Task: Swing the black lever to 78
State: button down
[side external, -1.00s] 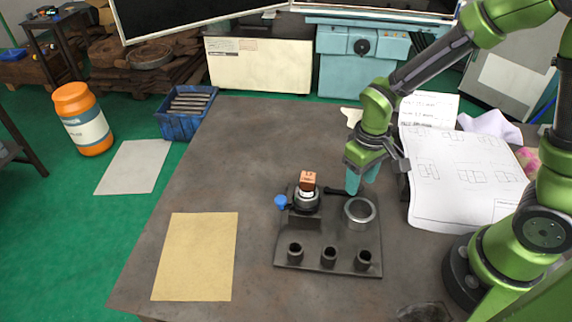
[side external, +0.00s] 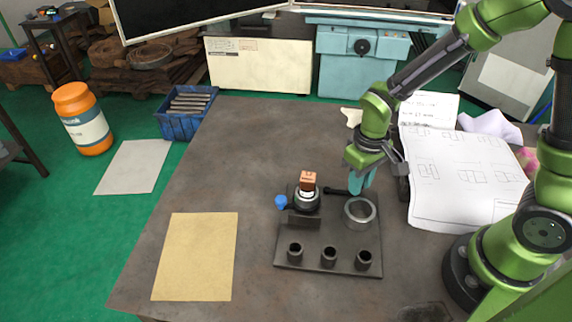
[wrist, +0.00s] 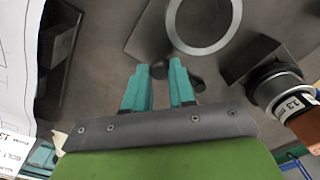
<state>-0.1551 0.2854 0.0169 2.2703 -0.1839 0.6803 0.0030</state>
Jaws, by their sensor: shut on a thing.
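The indexing chuck (side external: 306,201) stands on the dark plate with a copper-coloured block (side external: 308,180) on top. The black lever (side external: 335,191) sticks out from the chuck to the right, toward my gripper (side external: 361,187). In the wrist view my teal fingers (wrist: 159,72) are close together, with the lever's dark round knob (wrist: 158,69) at their tips. They are shut on the lever's end. I cannot read a 78 mark anywhere.
A blue knob (side external: 281,202) sits left of the chuck. A metal ring (side external: 360,213) lies just below my gripper, close to the fingers. Several black sockets (side external: 329,257) line the plate's front. Paper drawings (side external: 460,175) lie to the right. The table's left side is mostly clear.

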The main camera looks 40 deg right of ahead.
jog(key=w+n, duration=0.1)
jog(key=n, duration=0.1)
jog(key=w+d+n, duration=0.1)
jog(key=n, duration=0.1)
jog(key=shift+d, duration=0.2)
jog(key=w+n, duration=0.2)
jog(key=n, duration=0.1)
jog(key=shift+w+d+n, duration=0.15)
jog(key=shift+d+n, duration=0.15)
jog(key=w+n, duration=0.1)
jog(key=n, duration=0.1)
jog(key=w+n, duration=0.1)
jog(key=n, duration=0.1)
jog(key=shift+w+a, duration=0.1)
jog(key=shift+w, duration=0.2)
jog(key=shift+w+a+n, duration=0.2)
jog(key=shift+w+n, duration=0.3)
jog(key=shift+n, duration=0.45)
jog(key=shift+w+a+n, duration=0.2)
jog(key=shift+w+n, duration=0.25)
jog(key=shift+n, duration=0.5)
jog(key=c, duration=0.9)
grip_release()
jog(key=shift+c, duration=0.2)
